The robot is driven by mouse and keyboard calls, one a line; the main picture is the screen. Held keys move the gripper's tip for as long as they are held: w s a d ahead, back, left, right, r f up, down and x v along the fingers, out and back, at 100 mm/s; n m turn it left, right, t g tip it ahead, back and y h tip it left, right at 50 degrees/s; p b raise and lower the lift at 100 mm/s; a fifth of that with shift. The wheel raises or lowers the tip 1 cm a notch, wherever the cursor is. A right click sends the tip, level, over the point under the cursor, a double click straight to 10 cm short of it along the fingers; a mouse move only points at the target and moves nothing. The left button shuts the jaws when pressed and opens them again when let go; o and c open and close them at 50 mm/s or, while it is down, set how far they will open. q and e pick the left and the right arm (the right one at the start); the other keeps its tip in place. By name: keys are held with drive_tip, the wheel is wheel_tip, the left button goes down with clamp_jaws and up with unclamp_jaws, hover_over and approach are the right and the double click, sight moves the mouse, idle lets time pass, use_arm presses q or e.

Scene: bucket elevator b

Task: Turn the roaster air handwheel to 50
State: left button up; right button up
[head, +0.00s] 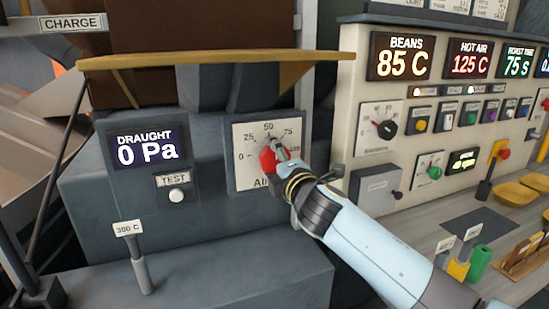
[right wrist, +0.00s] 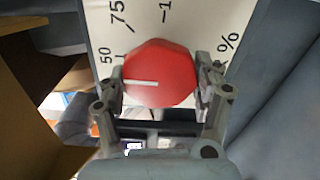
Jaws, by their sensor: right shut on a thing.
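The red handwheel (head: 267,161) sits on a pale dial plate (head: 243,178) marked 0, 25, 50, 75 and a partly hidden 100. A label starting "Ai" is partly covered by my arm. My right gripper (head: 279,150) reaches in from the lower right and is shut on the handwheel. In the right wrist view one finger lies on each side of the red handwheel (right wrist: 165,62). Its white pointer line runs from the middle to the left, towards the 50 side of the scale; the finger hides the nearby tick. My left gripper is not in view.
A draught display (head: 147,149) reads 0 Pa, above a TEST button (head: 176,195). A lever marked 300 C (head: 138,260) stands lower left. A yellow-edged shelf (head: 215,59) overhangs the dial. A control panel (head: 345,125) stands at the right.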

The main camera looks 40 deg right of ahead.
drive_tip(key=shift+s+f, duration=0.1)
drive_tip(key=shift+f, duration=0.1)
idle(0.3)
drive_tip(key=o, duration=1.2)
drive_tip(key=shift+r, duration=0.1)
drive_tip(key=v, duration=1.2)
drive_tip(key=shift+a, duration=0.1)
